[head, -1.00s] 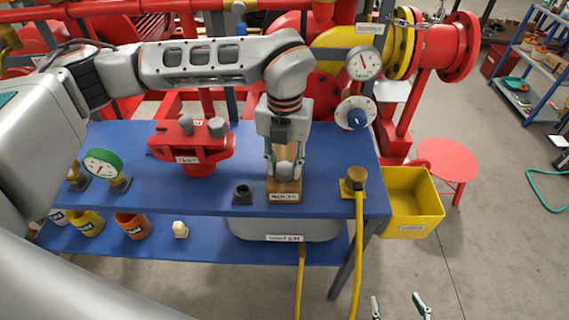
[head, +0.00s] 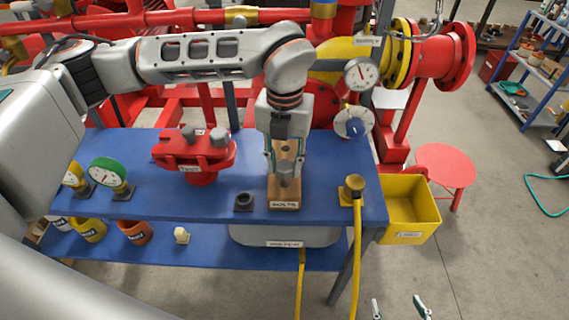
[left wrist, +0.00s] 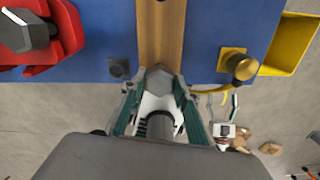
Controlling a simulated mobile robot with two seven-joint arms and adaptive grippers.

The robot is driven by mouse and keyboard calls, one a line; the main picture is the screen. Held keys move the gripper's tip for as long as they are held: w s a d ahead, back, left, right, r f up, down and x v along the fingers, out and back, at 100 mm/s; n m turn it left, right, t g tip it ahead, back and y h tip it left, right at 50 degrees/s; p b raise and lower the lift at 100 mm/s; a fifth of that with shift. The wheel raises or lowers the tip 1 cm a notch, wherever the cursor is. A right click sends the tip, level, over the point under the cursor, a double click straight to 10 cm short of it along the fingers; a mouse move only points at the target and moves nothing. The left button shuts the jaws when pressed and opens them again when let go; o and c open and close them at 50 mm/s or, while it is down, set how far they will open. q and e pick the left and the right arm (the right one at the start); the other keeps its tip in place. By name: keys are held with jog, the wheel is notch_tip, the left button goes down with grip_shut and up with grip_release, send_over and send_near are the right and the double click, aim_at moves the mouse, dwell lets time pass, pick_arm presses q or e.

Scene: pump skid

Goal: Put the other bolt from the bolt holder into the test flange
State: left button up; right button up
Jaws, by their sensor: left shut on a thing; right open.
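The wooden bolt holder (head: 284,205), labelled BOLTS, stands near the front edge of the blue bench. My left gripper (head: 284,163) points down over it, shut on a grey hex-head bolt (head: 284,172). The bolt's head also shows between the fingertips in the left wrist view (left wrist: 160,82). I cannot tell whether the bolt's lower end is clear of the holder. My right gripper (head: 400,308) is open and empty at the bottom right.
A dark socket-like piece (head: 244,201) stands just left of the holder. A brass fitting with a yellow hose (head: 353,188) stands to its right. A green-rimmed gauge (head: 108,172) is on the left. A yellow bin (head: 407,210) is beyond the bench's right end.

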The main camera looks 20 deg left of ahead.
pick_arm(q)
jog(key=shift+r+p, duration=0.7)
jog(key=shift+r, duration=0.9)
